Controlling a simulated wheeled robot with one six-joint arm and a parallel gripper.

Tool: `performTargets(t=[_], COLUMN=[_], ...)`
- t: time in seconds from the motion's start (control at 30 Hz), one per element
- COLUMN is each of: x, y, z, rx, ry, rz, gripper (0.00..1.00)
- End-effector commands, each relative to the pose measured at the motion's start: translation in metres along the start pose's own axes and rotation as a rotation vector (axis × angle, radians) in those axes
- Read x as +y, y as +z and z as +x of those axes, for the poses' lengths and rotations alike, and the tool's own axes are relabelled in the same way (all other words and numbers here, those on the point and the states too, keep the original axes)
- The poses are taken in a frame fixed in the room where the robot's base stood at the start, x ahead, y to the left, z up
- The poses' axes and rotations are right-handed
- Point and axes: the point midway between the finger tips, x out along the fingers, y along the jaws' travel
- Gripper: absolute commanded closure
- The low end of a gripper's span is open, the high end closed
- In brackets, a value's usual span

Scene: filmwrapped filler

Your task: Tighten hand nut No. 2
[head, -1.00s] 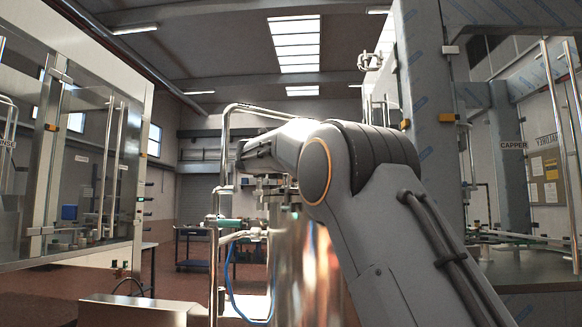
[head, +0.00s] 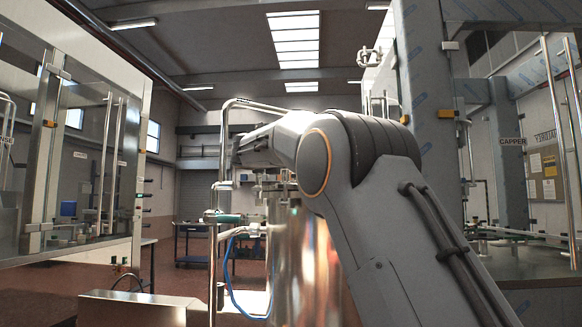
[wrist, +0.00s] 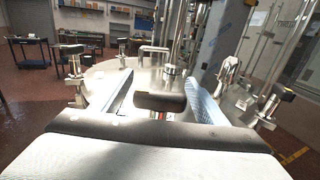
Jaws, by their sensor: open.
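In the wrist view, a round steel tank lid (wrist: 105,80) carries several hand nuts with dark bar handles around its rim. One dark hand nut (wrist: 160,103) lies between the two pale blue fingers of my gripper (wrist: 160,76). The fingers are spread, with a gap at each side of the handle. I cannot read any number, so I cannot tell which is No. 2. In the head view, my gripper (head: 246,152) is above the shiny tank (head: 300,275), and my arm hides most of the lid.
A bent steel pipe (head: 224,130) rises beside the tank, with a blue hose (head: 234,285) below. A glazed machine (head: 95,170) stands left and a grey-framed capper machine (head: 425,120) right. A dark trolley (head: 195,243) stands behind. Pipes and fittings (wrist: 172,60) rise from the lid.

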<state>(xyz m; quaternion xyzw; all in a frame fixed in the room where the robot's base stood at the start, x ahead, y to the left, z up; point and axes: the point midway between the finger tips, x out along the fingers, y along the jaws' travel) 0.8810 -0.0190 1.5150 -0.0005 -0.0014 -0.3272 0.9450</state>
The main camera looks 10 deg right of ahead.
Motion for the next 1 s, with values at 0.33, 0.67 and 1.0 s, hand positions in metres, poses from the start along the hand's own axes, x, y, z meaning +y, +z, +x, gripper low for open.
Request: performTargets(t=[0.33,0.67,1.0], x=[0.001,0.001,0.001], y=[-0.001,-0.001,0.000], z=[-0.055,-0.070,-0.070], rx=[-0.001,0.000,0.000], ry=[0.002,0.001,0.002], rz=[-0.001,-0.001,-0.001], gripper=[0.33,0.33,0.33])
